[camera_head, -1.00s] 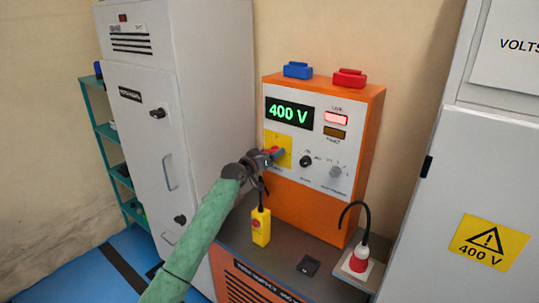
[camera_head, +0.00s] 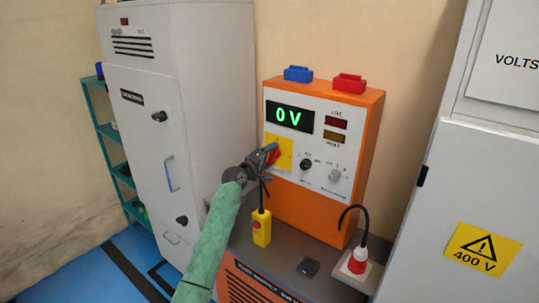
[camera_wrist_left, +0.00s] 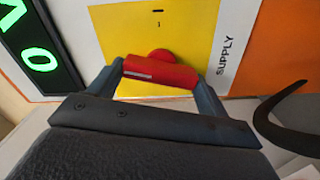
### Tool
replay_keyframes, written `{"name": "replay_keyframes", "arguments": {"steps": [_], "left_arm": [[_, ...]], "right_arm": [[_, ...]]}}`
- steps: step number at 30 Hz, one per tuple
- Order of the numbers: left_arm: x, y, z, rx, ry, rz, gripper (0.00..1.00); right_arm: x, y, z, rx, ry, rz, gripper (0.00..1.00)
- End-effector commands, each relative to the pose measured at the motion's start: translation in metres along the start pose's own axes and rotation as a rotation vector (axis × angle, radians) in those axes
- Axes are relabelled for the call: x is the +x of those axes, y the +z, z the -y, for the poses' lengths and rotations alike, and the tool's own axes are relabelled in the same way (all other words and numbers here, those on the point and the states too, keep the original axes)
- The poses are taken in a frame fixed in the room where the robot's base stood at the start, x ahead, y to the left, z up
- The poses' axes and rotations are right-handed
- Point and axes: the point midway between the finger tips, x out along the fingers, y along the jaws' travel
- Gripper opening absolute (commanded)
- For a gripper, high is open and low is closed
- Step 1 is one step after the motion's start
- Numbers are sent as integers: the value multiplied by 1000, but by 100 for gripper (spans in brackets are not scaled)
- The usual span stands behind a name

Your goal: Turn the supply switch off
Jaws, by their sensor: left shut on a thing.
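The supply switch is a red handle (camera_wrist_left: 160,73) on a yellow plate (camera_wrist_left: 190,25) marked SUPPLY, on the front of the orange machine (camera_head: 315,216). In the left wrist view the handle lies between the two fingers of my left gripper (camera_wrist_left: 165,78), which is shut on it. In the head view my left gripper (camera_head: 268,158) covers part of the handle and plate (camera_head: 285,150). The display (camera_head: 290,116) reads 0 V in green. The red lamp window (camera_head: 335,121) beside it is dark. My right gripper is not in view.
A black cable runs to a red plug (camera_head: 359,258) at the lower right. Blue (camera_head: 298,74) and red (camera_head: 349,83) blocks sit on top. Grey cabinets (camera_head: 205,110) stand on both sides.

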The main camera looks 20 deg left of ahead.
Motion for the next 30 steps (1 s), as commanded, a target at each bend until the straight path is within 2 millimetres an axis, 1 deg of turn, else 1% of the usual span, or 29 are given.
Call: {"name": "replay_keyframes", "arguments": {"steps": [3, 9, 15, 20, 30], "left_arm": [[0, -1, -2, -90, 0, -1, 55], [0, -1, 0, -201, -1, -1, 55], [0, 0, 1, -267, 0, -1, 55], [0, 0, 2, -289, 0, -1, 54], [0, 0, 2, -294, 0, 0, 55]], "right_arm": [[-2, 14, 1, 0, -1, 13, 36], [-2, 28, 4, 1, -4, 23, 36], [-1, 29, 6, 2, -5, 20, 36], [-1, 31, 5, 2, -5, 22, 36], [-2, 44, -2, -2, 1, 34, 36]]}}
